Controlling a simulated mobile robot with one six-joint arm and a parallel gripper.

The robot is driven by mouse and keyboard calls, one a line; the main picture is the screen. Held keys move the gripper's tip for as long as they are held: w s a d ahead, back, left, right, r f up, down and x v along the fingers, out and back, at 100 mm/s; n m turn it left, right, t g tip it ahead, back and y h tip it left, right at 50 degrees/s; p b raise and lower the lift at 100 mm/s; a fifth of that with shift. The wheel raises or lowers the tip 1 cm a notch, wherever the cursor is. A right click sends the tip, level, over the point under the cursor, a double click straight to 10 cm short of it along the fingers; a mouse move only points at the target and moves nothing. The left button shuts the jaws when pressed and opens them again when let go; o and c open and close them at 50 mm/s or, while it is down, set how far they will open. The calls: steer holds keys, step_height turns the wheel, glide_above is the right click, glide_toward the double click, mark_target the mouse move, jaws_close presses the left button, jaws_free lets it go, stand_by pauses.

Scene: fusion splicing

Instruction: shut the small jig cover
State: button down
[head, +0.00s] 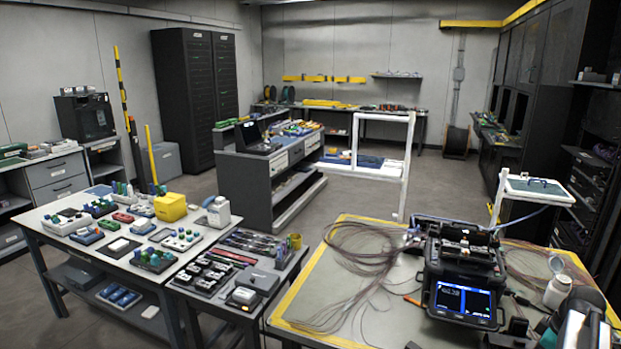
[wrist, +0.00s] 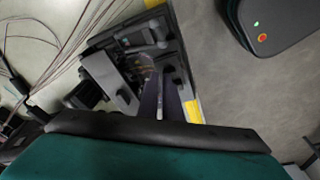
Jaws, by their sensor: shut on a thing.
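In the wrist view a small dark jig (wrist: 112,76) with grey blocks lies at the table's edge. My gripper (wrist: 160,86) reaches over its right part. Its dark fingers are close together and shut on a small part there, which looks like the jig cover. The fingers hide most of that part, so I cannot tell how far the cover is tilted. In the head view my arm is at the lower right corner, and the jig cannot be made out clearly there.
The fusion splicer (head: 465,262) with its lit screen stands on the yellow-edged table (head: 335,318). Loose thin fibres (head: 350,262) spread left of it. Beyond the table edge is open floor (wrist: 225,90).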

steer(key=shift+s+d+f, duration=0.3)
steer(key=shift+s+d, duration=0.1)
steer(key=shift+d, duration=0.05)
steer(key=shift+w+d+r+p, duration=0.1)
steer(key=shift+r+p, duration=0.2)
steer(key=shift+r, duration=0.1)
steer(key=shift+w+d+r+p, duration=0.1)
steer(key=shift+r+p, duration=0.15)
steer(key=shift+r, duration=0.1)
steer(key=shift+a+r+p, duration=0.2)
steer(key=shift+r+p, duration=0.1)
steer(key=shift+r, duration=0.35)
steer(key=shift+r+p, duration=1.3)
steer(key=shift+r, duration=0.95)
steer(key=shift+w, duration=0.1)
